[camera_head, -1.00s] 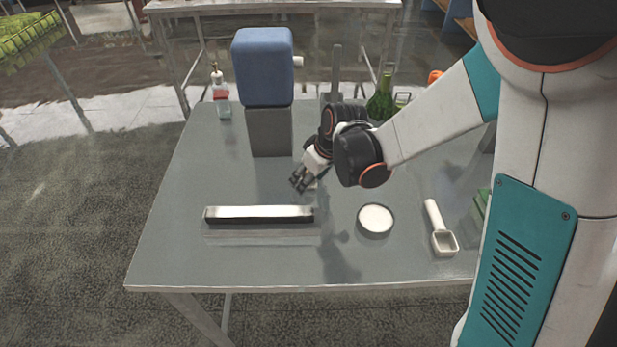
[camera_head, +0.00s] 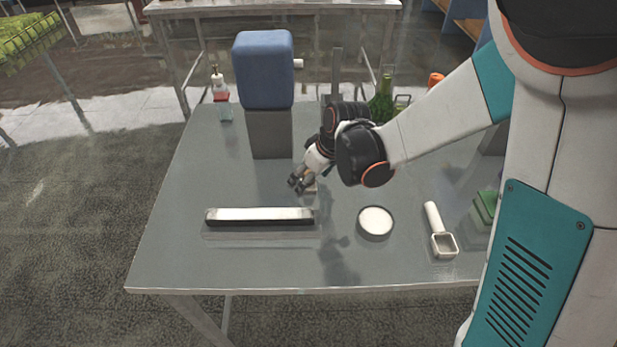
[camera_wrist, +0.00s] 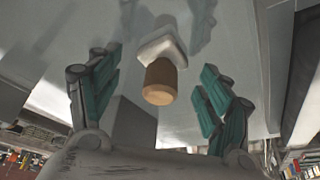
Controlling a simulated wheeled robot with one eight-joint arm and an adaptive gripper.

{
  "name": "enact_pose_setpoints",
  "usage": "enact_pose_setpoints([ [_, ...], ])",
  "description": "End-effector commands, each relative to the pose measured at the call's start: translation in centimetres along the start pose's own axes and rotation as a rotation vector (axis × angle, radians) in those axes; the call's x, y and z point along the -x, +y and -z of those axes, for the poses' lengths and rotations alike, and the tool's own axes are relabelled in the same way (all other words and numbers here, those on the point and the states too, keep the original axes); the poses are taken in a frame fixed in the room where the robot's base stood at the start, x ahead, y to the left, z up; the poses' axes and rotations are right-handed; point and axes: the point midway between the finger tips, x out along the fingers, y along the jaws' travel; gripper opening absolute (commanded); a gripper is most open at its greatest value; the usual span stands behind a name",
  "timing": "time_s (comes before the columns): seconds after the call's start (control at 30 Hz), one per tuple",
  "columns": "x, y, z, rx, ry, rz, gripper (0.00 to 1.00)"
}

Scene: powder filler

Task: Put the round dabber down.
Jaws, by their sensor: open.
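The round dabber (camera_wrist: 162,80) shows in the wrist view, with a tan cylindrical handle toward me and a pale pad at its far end against the grey tabletop. My gripper (camera_wrist: 160,92) is open, with its teal-padded fingers apart on either side of the dabber and a visible gap to each. In the head view my gripper (camera_head: 298,184) is low over the middle of the table, right of the blue-topped machine's base. Only a small tan bit of the dabber (camera_head: 311,188) shows there, beside the fingers; the rest is hidden.
A long pale bar on a dark base (camera_head: 260,216) lies front left of my gripper. A round dish of white powder (camera_head: 376,221) and a white scoop (camera_head: 443,243) lie to the right. The blue-topped machine (camera_head: 263,70) stands behind. The front table strip is clear.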

Motion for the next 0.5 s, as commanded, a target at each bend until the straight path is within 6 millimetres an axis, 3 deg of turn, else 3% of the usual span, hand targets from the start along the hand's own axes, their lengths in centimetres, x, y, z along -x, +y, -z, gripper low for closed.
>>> enact_pose_setpoints([
  [0.2, 5.1, 0.0, 0.0, -0.001, 0.000, 0.000, 0.72],
  [0.5, 9.8, 0.0, 0.0, -0.001, 0.000, 0.000, 0.72],
])
